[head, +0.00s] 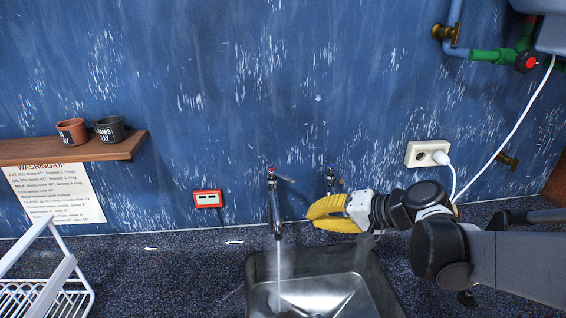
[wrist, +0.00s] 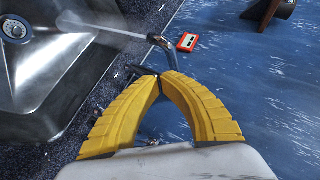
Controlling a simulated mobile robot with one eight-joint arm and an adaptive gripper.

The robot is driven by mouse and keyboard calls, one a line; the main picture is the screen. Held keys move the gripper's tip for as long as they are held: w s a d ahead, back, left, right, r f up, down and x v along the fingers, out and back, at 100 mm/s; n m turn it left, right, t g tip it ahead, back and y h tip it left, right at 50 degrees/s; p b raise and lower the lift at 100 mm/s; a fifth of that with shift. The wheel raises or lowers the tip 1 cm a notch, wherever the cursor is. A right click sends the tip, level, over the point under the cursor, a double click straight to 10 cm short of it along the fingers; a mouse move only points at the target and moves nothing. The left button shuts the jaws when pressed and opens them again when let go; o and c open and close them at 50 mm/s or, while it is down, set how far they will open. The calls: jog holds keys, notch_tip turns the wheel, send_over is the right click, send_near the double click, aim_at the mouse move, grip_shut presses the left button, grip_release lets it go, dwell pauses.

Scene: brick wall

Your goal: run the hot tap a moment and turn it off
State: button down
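The tap with the red mark (head: 273,205) stands on the wall behind the sink, and a stream of water (head: 279,268) falls from it into the steel sink (head: 376,285). In the wrist view its spout (wrist: 165,52) lies just beyond my fingertips, with water spraying towards the basin (wrist: 85,62). A second tap with a blue mark (head: 331,178) is to its right, partly behind my gripper. My yellow gripper (head: 312,213) is just right of the running tap. In the wrist view its fingertips (wrist: 164,79) come together with nothing clearly between them. Whether they touch the tap is unclear.
A white wire rack (head: 62,288) stands at the left on the dark speckled counter (head: 170,265). A shelf (head: 75,153) with two mugs, a red box (head: 207,198) and a white socket (head: 426,153) are on the wall. A white cable hangs at the right.

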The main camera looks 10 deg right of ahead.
jog(key=w+d+r+m+t+y, duration=0.1)
jog(key=w+d+r+t+y, duration=0.25)
jog(key=w+d, duration=0.2)
jog(key=w+a+f+y+b, duration=0.1)
jog(key=w+a+b, duration=0.1)
jog(key=w+a, duration=0.5)
jog(key=shift+w+m, duration=0.3)
jog(key=shift+s+a+m+t+h, duration=0.5)
jog(key=shift+s+m+t+h, duration=0.05)
jog(key=shift+m+t+h, duration=0.4)
jog(key=shift+s+a+m+t+h, duration=0.2)
jog(key=shift+s+a+m+h, duration=0.1)
jog(key=shift+s+a, duration=0.35)
jog(key=shift+s+a+m+t+h, duration=0.2)
jog(key=shift+s+a+h, duration=0.15)
jog(key=shift+a, duration=0.4)
jog(key=shift+s+a, duration=0.1)
jog(key=shift+s, duration=0.1)
